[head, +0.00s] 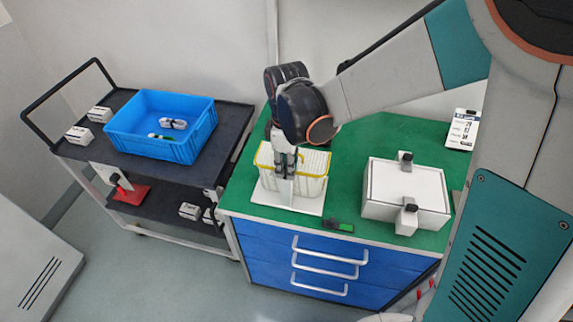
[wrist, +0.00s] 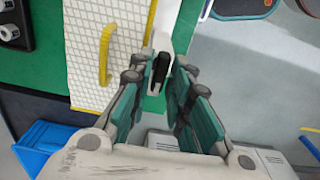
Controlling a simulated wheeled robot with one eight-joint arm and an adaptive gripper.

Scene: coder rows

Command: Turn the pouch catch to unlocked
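The pouch (head: 312,162) looks like a white, grid-patterned container with a yellow rim. It stands on a white plate on the green worktop. In the wrist view the pouch (wrist: 88,60) fills the upper left, with a yellow handle along it. A small black piece on a white mount (wrist: 160,68), probably the catch, shows beside the pouch between my fingertips. Which way it is turned I cannot tell. My gripper (head: 286,162) points down at the pouch and hides part of it. Its fingers (wrist: 160,80) are apart, one on each side of the black piece; contact is not clear.
A white box (head: 385,200) with two black-topped clips stands right of the pouch. A small dark device with a green patch (head: 339,225) lies at the front edge. A white card (head: 462,130) is at the back right. A blue crate (head: 190,145) sits on the cart at left.

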